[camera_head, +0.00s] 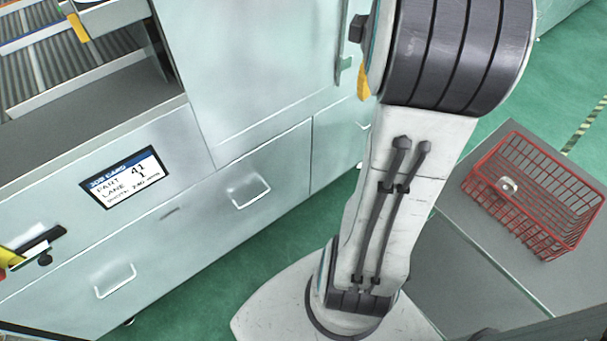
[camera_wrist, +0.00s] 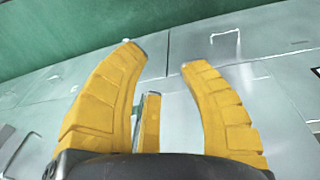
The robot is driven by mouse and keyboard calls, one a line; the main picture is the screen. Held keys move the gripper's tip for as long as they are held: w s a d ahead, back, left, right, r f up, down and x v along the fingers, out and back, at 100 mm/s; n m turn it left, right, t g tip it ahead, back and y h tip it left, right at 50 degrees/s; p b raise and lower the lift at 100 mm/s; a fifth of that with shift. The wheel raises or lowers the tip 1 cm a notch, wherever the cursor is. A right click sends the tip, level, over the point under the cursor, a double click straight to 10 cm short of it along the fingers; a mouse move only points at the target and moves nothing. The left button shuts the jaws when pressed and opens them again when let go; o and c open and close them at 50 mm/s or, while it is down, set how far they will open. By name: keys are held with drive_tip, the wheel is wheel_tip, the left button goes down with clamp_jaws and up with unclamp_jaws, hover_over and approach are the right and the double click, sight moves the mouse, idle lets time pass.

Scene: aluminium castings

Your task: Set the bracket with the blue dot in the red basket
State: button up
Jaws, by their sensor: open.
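The red basket (camera_head: 549,238) is a wire-mesh basket on a grey surface at the right in the head view. A small pale metallic piece with a round mark (camera_head: 508,186) shows at its left side; I cannot tell whether it is inside or on the wall. No bracket with a blue dot can be made out in either view. My gripper (camera_wrist: 161,57) is open in the wrist view, with curved yellow fingers apart and nothing visible between the tips. It points towards pale cabinet panels.
A pale cabinet with handles (camera_head: 250,190) fills the left and middle. Its job card screen (camera_head: 124,178) reads part 41, lane 1. A ribbed rack (camera_head: 70,65) is at upper left. The grey surface (camera_head: 470,265) left of the basket is bare. The floor (camera_head: 260,245) is green.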

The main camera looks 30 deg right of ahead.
drive_tip(key=s+a+f+t, duration=0.1)
drive_tip(key=s+a, duration=0.2)
drive_tip(key=a, duration=0.9)
drive_tip(key=s+a+f+t+y, duration=0.1)
drive_tip(key=s+a, duration=0.3)
drive_tip(key=a, duration=0.8)
drive_tip(key=shift+f+t, duration=0.3)
drive_tip(key=shift+f, duration=0.4)
